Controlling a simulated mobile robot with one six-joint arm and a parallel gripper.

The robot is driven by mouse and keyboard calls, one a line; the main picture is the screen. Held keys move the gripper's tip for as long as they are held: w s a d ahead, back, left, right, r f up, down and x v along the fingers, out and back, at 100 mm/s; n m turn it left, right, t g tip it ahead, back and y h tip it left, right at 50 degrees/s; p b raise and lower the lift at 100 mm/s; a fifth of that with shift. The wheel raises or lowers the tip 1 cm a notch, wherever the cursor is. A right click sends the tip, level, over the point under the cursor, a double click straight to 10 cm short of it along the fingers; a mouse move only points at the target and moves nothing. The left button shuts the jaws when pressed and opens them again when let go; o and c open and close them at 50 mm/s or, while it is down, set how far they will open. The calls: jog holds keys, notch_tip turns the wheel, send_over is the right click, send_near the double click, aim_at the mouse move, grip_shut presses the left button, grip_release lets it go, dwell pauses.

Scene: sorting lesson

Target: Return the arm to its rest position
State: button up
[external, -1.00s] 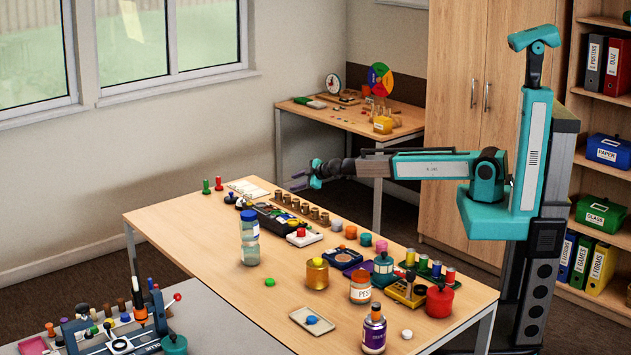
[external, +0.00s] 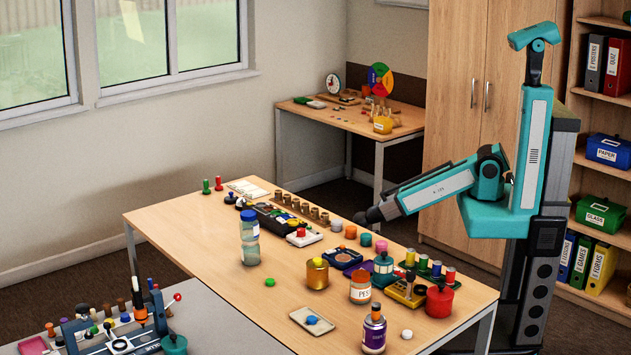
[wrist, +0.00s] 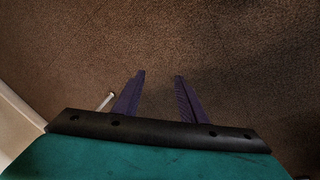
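My teal arm reaches left and down from its column in the external view, with its dark wrist end beside the far edge of the wooden table (external: 190,225). The gripper fingers cannot be made out in that view. In the wrist view my gripper (wrist: 159,76) shows two purple fingers set apart with nothing between them.
The table holds a clear bottle (external: 250,240), an orange-lidded jar (external: 360,288), a red pot (external: 439,302) and many small items. A tall cupboard (external: 455,110) and a shelf of binders (external: 608,160) stand behind my arm. A second desk (external: 340,120) stands at the back.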

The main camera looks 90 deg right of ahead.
jog(key=s+a+f+g, duration=0.1)
jog(key=s+a, duration=0.3)
jog(key=s, duration=0.5)
jog(key=s+a+f+g+y, duration=0.1)
jog(key=s+a+f+g, duration=0.1)
jog(key=s, duration=0.7)
jog(key=s+a+f+m+g+y, duration=0.1)
jog(key=s+a+g, duration=0.3)
jog(key=s, duration=0.5)
jog(key=a+f, duration=0.1)
jog(key=a, duration=0.1)
jog(key=shift+a+p, duration=0.3)
jog(key=shift+a, duration=0.1)
